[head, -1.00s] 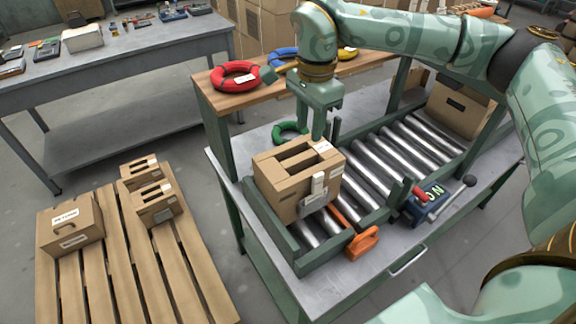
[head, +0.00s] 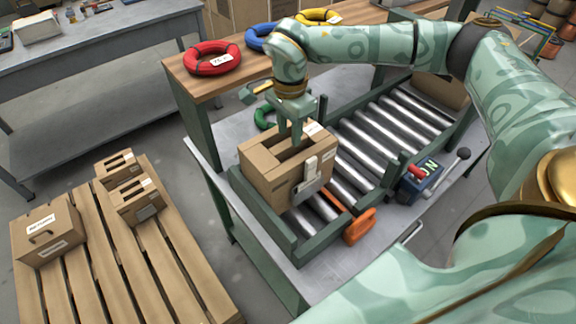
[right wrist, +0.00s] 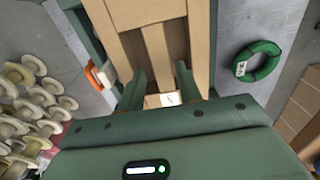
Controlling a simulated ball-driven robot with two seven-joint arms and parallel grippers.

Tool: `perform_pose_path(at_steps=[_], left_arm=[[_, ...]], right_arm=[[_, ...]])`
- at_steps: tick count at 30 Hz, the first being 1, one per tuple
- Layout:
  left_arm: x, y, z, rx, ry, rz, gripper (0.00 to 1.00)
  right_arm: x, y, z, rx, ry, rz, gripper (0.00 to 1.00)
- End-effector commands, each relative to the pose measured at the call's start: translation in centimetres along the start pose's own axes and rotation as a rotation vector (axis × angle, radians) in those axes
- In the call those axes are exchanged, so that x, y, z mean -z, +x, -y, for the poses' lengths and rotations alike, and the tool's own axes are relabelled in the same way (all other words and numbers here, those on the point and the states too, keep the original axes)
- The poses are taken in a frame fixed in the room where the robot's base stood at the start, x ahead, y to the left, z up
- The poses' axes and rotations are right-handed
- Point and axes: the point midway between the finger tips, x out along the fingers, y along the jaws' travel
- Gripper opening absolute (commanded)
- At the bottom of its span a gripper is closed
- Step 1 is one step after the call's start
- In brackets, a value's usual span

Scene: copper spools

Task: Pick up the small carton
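A brown carton (head: 270,182) with slots in its top and a clip on its side sits at the near end of the roller conveyor. My right gripper (head: 290,135) is directly over it, pointing down, its fingers at the carton's top. In the right wrist view, the fingers (right wrist: 159,70) stand apart on either side of the strip between the slots on the carton (right wrist: 202,45). Whether they touch the strip, I cannot tell. Smaller slotted cartons (head: 138,200) (head: 116,168) and a labelled carton (head: 47,236) stand on the pallet at left. My left gripper is not in view.
The pallet (head: 93,260) is on the floor at left. A wooden shelf behind the conveyor holds red (head: 211,58), blue and yellow rings. A green ring (right wrist: 258,62) lies beside the carton. An orange handle (head: 360,228) and a control box (head: 420,183) are at right.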

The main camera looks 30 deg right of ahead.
Motion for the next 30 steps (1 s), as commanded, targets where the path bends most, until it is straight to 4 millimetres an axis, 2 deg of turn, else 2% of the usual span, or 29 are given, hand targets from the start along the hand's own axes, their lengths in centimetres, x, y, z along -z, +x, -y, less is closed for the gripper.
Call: perform_pose_path(at_steps=[9, 15, 16, 19, 20, 30], left_arm=[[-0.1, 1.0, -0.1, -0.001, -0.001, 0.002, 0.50], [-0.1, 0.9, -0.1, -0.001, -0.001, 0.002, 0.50], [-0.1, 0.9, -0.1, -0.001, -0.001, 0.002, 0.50], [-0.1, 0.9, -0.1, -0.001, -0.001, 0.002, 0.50], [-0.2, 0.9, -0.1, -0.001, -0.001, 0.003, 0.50], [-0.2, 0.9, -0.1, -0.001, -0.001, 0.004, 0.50]], right_arm=[[-0.2, 4.7, 0.2, -0.002, 0.000, 0.000, 0.35], [-0.2, 4.8, 0.2, 0.000, -0.001, 0.000, 0.35], [-0.2, 4.8, 0.2, 0.000, -0.001, 0.000, 0.32], [-0.2, 4.8, 0.2, 0.000, -0.001, 0.000, 0.04], [-0.2, 4.8, 0.2, 0.000, -0.001, 0.000, 0.00], [-0.2, 4.8, 0.2, 0.000, -0.001, 0.000, 0.00]])
